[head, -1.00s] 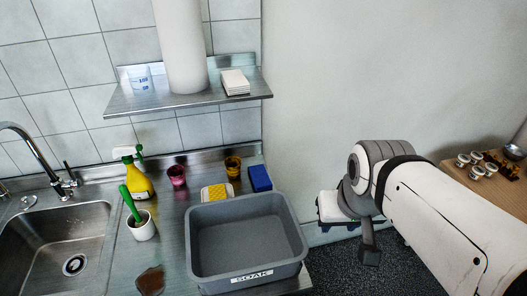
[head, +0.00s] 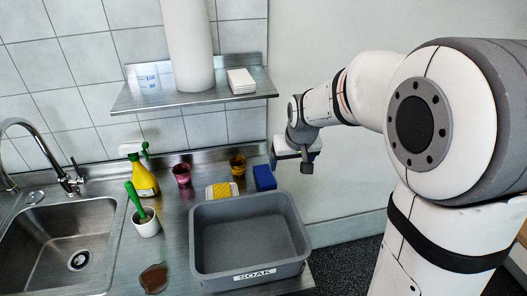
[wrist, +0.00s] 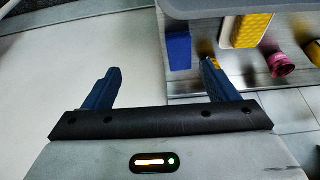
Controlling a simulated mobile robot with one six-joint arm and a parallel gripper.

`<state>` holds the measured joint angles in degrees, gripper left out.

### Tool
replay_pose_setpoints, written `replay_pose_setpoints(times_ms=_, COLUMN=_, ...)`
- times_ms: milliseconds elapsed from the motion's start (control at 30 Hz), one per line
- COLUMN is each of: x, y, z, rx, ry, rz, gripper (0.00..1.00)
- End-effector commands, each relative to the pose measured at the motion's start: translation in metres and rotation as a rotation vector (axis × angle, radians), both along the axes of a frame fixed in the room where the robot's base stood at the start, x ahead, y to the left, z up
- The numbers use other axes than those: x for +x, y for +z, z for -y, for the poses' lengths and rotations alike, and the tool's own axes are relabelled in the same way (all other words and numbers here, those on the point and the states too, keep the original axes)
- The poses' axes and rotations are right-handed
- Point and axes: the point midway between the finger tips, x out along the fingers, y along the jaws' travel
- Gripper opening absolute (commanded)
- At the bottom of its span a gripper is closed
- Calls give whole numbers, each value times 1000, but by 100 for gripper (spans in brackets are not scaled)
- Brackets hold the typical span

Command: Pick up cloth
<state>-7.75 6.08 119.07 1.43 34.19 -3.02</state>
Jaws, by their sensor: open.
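No item is clearly marked as the cloth. A yellow, textured pad with a pale edge (head: 221,191) lies on the steel counter behind the grey bin. It also shows in the wrist view (wrist: 252,30). A blue block (head: 264,177) stands to its right, and in the wrist view (wrist: 179,50) it lies beyond the fingertips. A white folded stack (head: 241,82) sits on the wall shelf. My gripper (head: 296,162) is in the air right of the blue block. In the wrist view (wrist: 160,68) its blue fingers are spread with nothing between them.
The grey SOAK bin (head: 204,265) fills the counter's right front. A white pot with a green-handled brush (head: 147,226) stands by the sink. A brown spill (head: 154,279) lies in front.

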Motion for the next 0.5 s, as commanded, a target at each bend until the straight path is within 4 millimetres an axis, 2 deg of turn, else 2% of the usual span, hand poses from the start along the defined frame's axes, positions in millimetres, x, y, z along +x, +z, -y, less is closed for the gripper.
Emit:
replay_pose_setpoints(times_ms=33, x=21, y=-18, z=-10, rx=0, ry=16, rz=-3, gripper=80)
replay_pose_setpoints(times_ms=100, x=45, y=-37, z=-23, rx=1, ry=33, rz=3, gripper=80)
replay_pose_setpoints(times_ms=200, x=73, y=-62, z=-38, rx=2, ry=55, rz=14, gripper=80)
replay_pose_setpoints(times_ms=300, x=92, y=-84, z=-51, rx=3, ry=71, rz=22, gripper=80)
replay_pose_setpoints(times_ms=500, x=110, y=-106, z=-62, rx=5, ry=84, rz=30, gripper=80)
